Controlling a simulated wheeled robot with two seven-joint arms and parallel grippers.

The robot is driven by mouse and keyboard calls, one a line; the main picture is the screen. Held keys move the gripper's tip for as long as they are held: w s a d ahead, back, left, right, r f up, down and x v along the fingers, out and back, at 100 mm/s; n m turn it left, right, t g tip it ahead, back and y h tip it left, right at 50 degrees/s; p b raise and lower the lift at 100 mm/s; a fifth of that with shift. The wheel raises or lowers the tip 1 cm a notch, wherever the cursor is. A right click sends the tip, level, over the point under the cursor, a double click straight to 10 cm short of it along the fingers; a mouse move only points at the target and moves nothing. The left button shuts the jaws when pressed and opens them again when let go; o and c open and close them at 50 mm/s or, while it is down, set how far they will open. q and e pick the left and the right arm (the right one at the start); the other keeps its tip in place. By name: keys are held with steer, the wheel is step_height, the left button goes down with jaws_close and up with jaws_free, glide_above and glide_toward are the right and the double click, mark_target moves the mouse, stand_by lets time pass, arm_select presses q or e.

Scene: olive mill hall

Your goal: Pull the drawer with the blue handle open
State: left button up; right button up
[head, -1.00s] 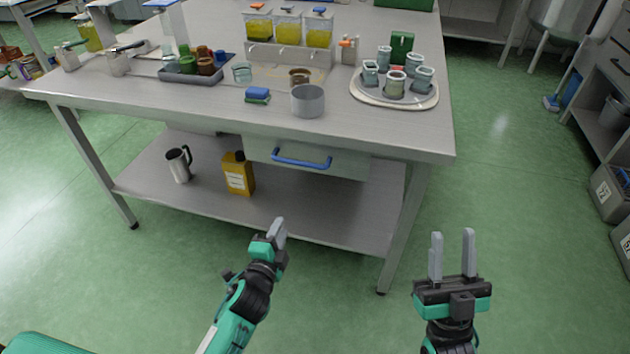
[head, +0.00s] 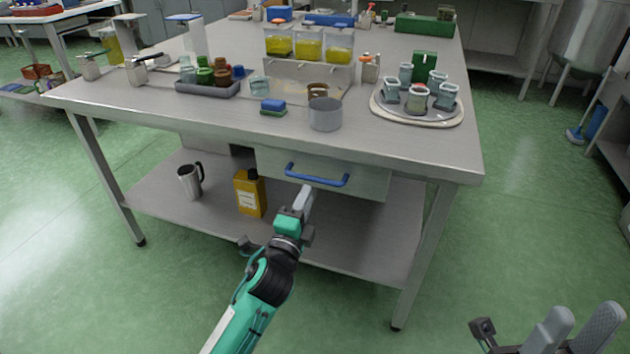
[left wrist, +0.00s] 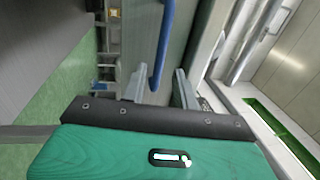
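The drawer (head: 368,182) under the tabletop has a grey front and a blue bar handle (head: 318,178). Its front sits close under the table edge and it looks closed. My left gripper (head: 303,200) is just below and in front of the handle's left half. In the left wrist view the blue handle (left wrist: 163,45) runs down toward the space between the two open fingers (left wrist: 160,88). I see no grip on it, and cannot tell whether a finger touches it. My right gripper (head: 580,325) is open and empty at the bottom right, far from the drawer.
On the lower shelf stand a steel jug (head: 190,182) and a yellow bottle (head: 250,193), left of my left gripper. The floor in front is clear.

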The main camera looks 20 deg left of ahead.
mark_target(315, 180)
arm_select(q)
steer(key=shift+w+d+r+b, duration=0.1)
steer(key=shift+w+r+b, duration=0.1)
steer(key=shift+w, duration=0.95)
steer(key=shift+w+a+r+b, duration=0.1)
steer(key=shift+w+r+b, duration=0.1)
steer(key=shift+w, duration=0.9)
steer(key=shift+w+d+r+b, duration=0.1)
steer(key=shift+w+r, duration=0.1)
steer(key=shift+w, duration=0.95)
steer(key=shift+c, duration=0.2)
jaws_close()
